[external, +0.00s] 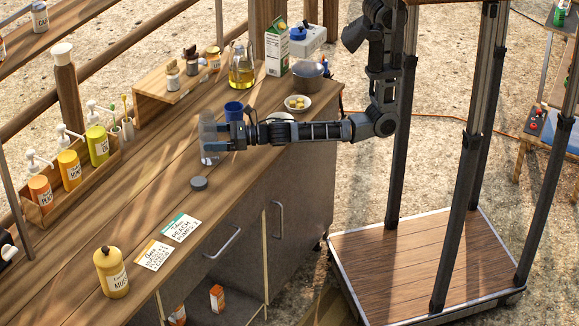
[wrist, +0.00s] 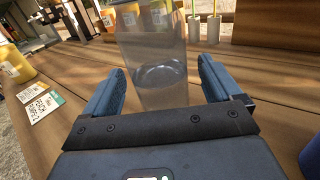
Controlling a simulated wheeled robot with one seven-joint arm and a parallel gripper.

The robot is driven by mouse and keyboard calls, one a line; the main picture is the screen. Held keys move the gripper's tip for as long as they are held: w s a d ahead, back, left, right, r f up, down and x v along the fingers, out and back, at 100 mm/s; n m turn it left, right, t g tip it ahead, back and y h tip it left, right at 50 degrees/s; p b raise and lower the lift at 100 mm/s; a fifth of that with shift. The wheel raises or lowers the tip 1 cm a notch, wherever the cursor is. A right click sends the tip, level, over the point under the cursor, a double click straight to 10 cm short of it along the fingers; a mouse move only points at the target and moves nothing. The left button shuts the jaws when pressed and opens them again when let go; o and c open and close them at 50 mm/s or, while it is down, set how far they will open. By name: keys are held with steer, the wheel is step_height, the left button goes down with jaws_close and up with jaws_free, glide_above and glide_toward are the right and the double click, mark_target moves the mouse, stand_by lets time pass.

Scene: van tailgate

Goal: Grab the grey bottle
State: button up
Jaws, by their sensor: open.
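The grey bottle (external: 208,153) is see-through and stands upright on the wooden counter. In the wrist view the bottle (wrist: 152,45) is straight ahead, its lower part between my two blue-grey fingers. My gripper (external: 220,137) reaches in level from the right in the external view and is at the bottle's side. In the wrist view my gripper (wrist: 162,80) is open, with a gap showing between the bottle and the right finger. The left finger is close to the bottle; I cannot tell whether it touches.
A blue mug (external: 233,111) stands just behind my gripper. A dark round lid (external: 199,183) lies in front of the bottle. A rack (external: 88,180) of pump bottles stands to the left, and a bowl (external: 297,104) to the right. Two cards (external: 180,228) lie nearer the front.

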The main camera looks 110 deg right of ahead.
mark_target(202, 136)
steer(key=w, duration=0.3)
steer(key=shift+w+d, duration=0.1)
steer(key=shift+d, duration=0.2)
steer(key=c, duration=1.2)
steer(key=shift+c, duration=0.4)
steer(key=shift+r, duration=0.25)
